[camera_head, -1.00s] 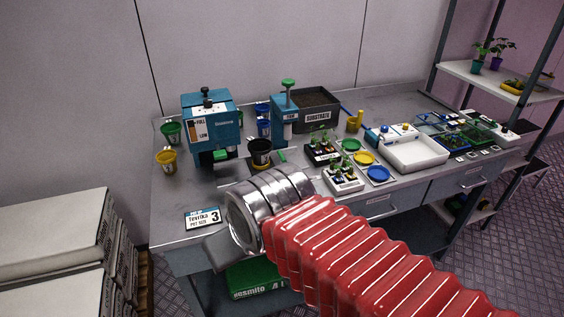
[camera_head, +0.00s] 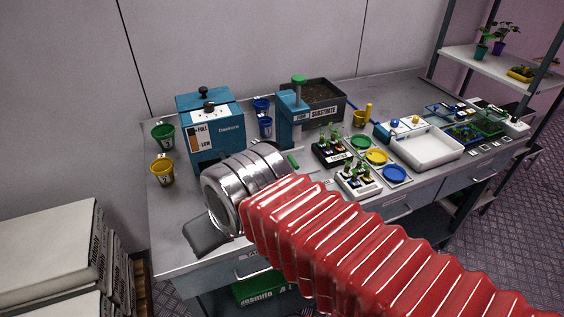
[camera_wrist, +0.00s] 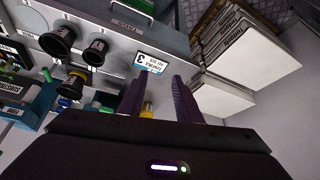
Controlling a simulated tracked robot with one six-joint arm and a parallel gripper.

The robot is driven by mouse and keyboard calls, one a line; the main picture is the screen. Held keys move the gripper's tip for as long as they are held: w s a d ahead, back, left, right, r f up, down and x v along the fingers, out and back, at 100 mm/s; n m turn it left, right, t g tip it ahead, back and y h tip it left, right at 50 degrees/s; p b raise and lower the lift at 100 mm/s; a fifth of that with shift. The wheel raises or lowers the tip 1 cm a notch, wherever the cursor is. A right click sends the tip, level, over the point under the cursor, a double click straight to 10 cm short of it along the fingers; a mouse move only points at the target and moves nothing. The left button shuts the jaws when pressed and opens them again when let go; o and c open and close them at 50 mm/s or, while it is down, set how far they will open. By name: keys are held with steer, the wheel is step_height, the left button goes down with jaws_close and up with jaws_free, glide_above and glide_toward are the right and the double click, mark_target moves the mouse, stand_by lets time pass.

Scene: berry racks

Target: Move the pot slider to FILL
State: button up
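The blue machine (camera_head: 210,127) with a FULL–LOW gauge and the blue press (camera_head: 289,122) with a green knob stand side by side on the bench. My silver wrist hides the area in front of them in the head view. In the wrist view a black pot (camera_wrist: 71,87) sits by blue and green parts at left, apart from my fingers; I take this to be the pot slider area. The slider's position and FILL mark cannot be read. My gripper (camera_wrist: 167,98) is open and empty, with two dark fingers apart. In the head view its fingertips are hidden.
Two more black pots (camera_wrist: 77,46) and a card marked 3 (camera_wrist: 152,64) show in the wrist view. A green cup (camera_head: 164,136) and a yellow cup (camera_head: 161,172) stand left of the machine. A substrate bin (camera_head: 345,104), seedling trays and white crates (camera_head: 47,255) are around.

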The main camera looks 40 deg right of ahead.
steer(key=shift+w+d, duration=0.1)
steer(key=shift+w, duration=0.2)
steer(key=shift+d, duration=0.15)
steer(key=w+d+m+h, duration=0.1)
steer(key=w+d, duration=0.4)
steer(key=d, duration=0.9)
steer(key=w+d+m+g+h, duration=0.1)
steer(key=w+d+m, duration=0.3)
steer(key=d, duration=1.1)
steer(key=shift+w+d, duration=0.25)
steer(key=shift+w, duration=0.45)
steer(key=shift+f+g, duration=0.15)
steer(key=shift+g, duration=0.15)
